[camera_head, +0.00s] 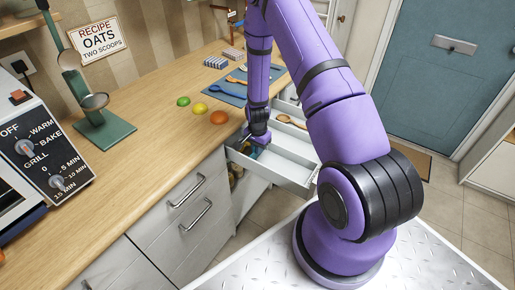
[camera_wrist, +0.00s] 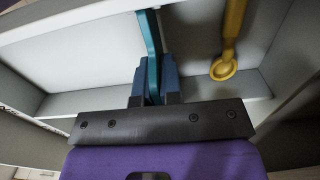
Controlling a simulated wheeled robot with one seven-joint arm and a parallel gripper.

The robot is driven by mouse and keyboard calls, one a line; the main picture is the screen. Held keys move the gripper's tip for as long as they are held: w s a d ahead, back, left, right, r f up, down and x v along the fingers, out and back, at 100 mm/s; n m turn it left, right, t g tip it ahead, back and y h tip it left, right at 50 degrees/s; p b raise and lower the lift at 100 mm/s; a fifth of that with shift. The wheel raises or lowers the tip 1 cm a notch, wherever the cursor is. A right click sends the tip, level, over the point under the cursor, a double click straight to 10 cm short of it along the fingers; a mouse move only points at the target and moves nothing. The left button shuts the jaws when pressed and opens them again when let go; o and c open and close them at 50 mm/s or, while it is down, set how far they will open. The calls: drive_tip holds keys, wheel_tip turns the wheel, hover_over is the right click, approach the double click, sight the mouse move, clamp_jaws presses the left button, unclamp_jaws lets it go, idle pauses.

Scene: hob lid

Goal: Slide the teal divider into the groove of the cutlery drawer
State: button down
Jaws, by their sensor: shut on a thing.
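The teal divider (camera_wrist: 151,40) is a thin plate standing on edge in the wrist view. My gripper (camera_wrist: 154,80) is shut on it with blue-padded fingers on either side. The open cutlery drawer (camera_head: 280,165) is white, with several compartments, in the head view. My gripper (camera_head: 255,142) is low over its left end there, and the arm hides part of it. White walls and floor of the drawer (camera_wrist: 75,65) show around the divider in the wrist view. I cannot make out the groove, or whether the divider touches it.
A yellow spoon-like utensil (camera_wrist: 228,50) lies to the right of the divider. Wooden spoons (camera_head: 290,121) lie in the drawer's far compartment. Fruits, including an orange (camera_head: 218,118), and a blue mat (camera_head: 231,86) with cutlery are on the worktop (camera_head: 150,130) beside the drawer.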

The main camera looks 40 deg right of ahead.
drive_tip(key=shift+f, duration=0.3)
idle(0.5)
drive_tip(key=c, duration=1.2)
unclamp_jaws()
drive_tip(key=shift+r, duration=0.15)
wheel_tip(320, 180, up, 10)
drive_tip(key=shift+r, duration=0.25)
drive_tip(key=shift+r, duration=0.1)
